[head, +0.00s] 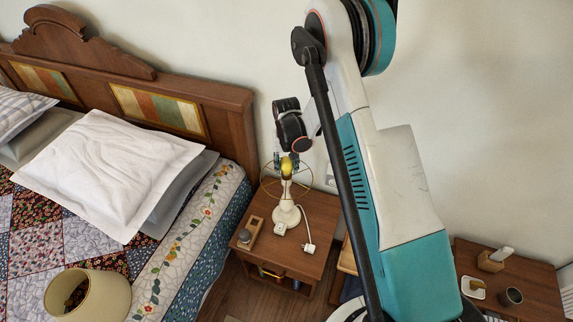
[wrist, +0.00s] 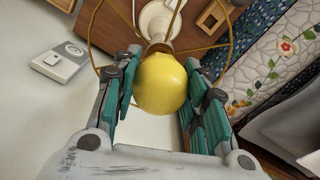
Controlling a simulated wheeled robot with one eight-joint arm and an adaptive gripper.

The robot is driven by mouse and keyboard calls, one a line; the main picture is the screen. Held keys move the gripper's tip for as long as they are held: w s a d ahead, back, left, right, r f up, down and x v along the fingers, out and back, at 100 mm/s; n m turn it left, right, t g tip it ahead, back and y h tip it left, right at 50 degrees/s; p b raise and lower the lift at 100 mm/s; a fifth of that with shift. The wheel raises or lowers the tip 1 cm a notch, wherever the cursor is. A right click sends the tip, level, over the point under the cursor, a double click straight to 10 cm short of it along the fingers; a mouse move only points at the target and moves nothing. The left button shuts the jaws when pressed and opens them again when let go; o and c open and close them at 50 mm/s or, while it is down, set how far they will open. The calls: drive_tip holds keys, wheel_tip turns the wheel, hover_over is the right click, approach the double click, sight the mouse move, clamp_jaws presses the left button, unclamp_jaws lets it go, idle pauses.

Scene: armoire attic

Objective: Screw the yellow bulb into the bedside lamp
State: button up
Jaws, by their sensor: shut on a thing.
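The yellow bulb (wrist: 160,84) sits between the two teal finger pads of my gripper (wrist: 158,100) in the wrist view. My gripper is shut on it, with the bulb's base pointing at the lamp socket. In the head view the bulb (head: 287,165) shows at the top of the bedside lamp (head: 286,212), inside its bare wire shade frame. The lamp's cream base stands upright on the nightstand. The bulb's base meets the socket area in the wrist view (wrist: 158,47); I cannot tell how deep it sits. My gripper (head: 287,160) reaches the lamp from above.
The wooden nightstand (head: 310,252) also holds a small wooden tray (head: 252,230), a white plug with cord (head: 308,248) and a switch box. A lampshade (head: 100,297) lies on the bed at left. A wall switch (wrist: 60,60) is near. Another table (head: 530,285) stands at right.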

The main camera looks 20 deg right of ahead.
drive_tip(key=shift+r, duration=0.45)
idle(0.3)
drive_tip(key=shift+f+b, duration=0.5)
drive_tip(key=shift+b, duration=0.25)
idle(1.0)
drive_tip(key=o, duration=0.5)
clamp_jaws()
drive_tip(key=shift+m+b, duration=1.15)
drive_tip(key=shift+m, duration=0.85)
drive_tip(key=m+b, duration=0.2)
drive_tip(key=m, duration=0.2)
drive_tip(key=shift+m, duration=0.6)
